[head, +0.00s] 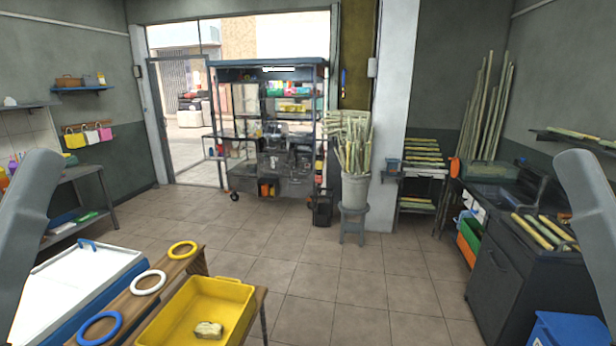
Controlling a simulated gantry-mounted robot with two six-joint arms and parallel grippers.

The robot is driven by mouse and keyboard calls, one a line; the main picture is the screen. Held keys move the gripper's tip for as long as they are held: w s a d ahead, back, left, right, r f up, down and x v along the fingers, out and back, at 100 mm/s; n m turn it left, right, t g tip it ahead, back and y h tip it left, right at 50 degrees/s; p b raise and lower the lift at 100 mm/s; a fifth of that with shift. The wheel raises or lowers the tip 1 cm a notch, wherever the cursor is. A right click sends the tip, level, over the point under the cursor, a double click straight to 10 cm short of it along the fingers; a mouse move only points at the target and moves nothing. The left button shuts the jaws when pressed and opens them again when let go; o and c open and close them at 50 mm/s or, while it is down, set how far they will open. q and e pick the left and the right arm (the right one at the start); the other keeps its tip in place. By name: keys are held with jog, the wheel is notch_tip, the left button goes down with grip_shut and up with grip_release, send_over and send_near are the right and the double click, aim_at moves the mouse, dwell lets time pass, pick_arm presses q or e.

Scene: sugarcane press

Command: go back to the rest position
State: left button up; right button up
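Two grey arm links of mine show, one at the left edge and one at the right edge of the head view. Both run out of the picture, so neither gripper is visible. I cannot see whether either gripper holds anything. No part of my arms is seen touching the furniture in view.
A wooden bench (133,301) in front at left carries blue (84,333), white (148,292) and yellow (183,243) rings. A yellow tray (238,296) beside them holds a pale lump (208,330). A dark counter (508,268) stands right. The middle tiled floor (330,285) is clear.

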pick_arm(q)
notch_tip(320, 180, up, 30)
jog(key=p, duration=2.7)
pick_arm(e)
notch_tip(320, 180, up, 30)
